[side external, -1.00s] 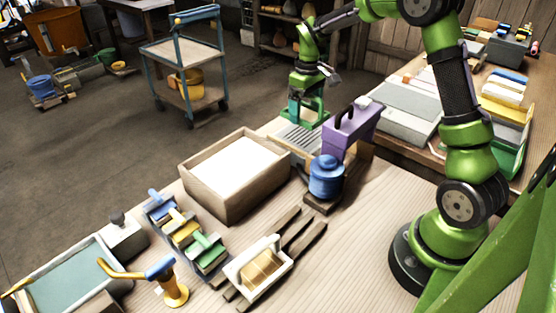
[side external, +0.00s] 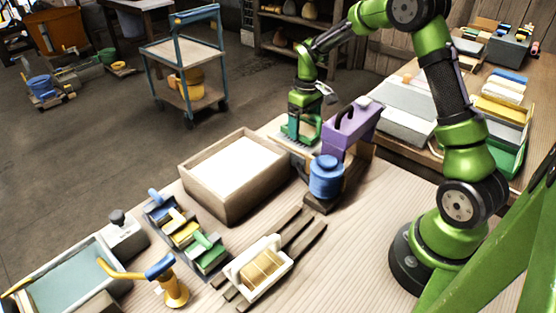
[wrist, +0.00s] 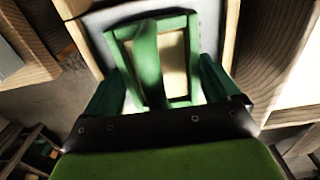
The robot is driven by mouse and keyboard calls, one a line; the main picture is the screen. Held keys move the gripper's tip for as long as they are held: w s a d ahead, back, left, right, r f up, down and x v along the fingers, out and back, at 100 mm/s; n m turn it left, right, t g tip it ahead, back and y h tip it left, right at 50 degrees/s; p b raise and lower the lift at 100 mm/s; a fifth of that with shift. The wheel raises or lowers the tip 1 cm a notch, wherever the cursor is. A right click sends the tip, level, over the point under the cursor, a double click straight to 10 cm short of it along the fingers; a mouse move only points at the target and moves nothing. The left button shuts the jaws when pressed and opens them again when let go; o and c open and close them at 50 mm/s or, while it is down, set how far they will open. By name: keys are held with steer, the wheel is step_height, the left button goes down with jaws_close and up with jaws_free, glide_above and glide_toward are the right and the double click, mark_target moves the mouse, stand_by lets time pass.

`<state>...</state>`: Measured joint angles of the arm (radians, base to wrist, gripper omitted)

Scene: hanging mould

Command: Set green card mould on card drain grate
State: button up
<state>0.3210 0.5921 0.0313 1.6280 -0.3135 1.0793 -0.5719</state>
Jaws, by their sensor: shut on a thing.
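The green card mould (side external: 301,132) is a small green frame with a bar handle. It is in my gripper (side external: 305,104), which is shut on it. In the wrist view the green frame (wrist: 186,62) surrounds a cream panel, with my gripper's dark green fingers (wrist: 160,84) on either side.
A purple block with a black handle (side external: 350,125) stands close on the right of the mould. A blue lidded jar (side external: 326,178) is in front. A wooden box with a white sheet (side external: 190,180) is at the left. Several coloured moulds (side external: 165,206) sit nearer the camera.

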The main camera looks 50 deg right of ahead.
steer(key=shift+f, duration=0.4)
stand_by(0.5)
steer(key=o, duration=0.8)
step_height(320, 180, up, 16)
steer(key=s+a+r+m+t, duration=0.1)
steer(key=s+a+r+t, duration=0.2)
steer(key=s+a+r, duration=0.5)
steer(key=s+a+f+m+t, duration=0.1)
steer(key=s+a, duration=0.2)
steer(key=s, duration=0.1)
steer(key=s+a+f+m+t+y, duration=0.1)
steer(key=s+a+f, duration=0.1)
steer(key=s+a, duration=0.1)
steer(key=s+a+f+m+t+y, duration=0.1)
steer(key=s+a+f+t, duration=0.1)
steer(key=s, duration=0.3)
steer(key=shift+s+a, duration=0.2)
steer(key=shift+a, duration=0.2)
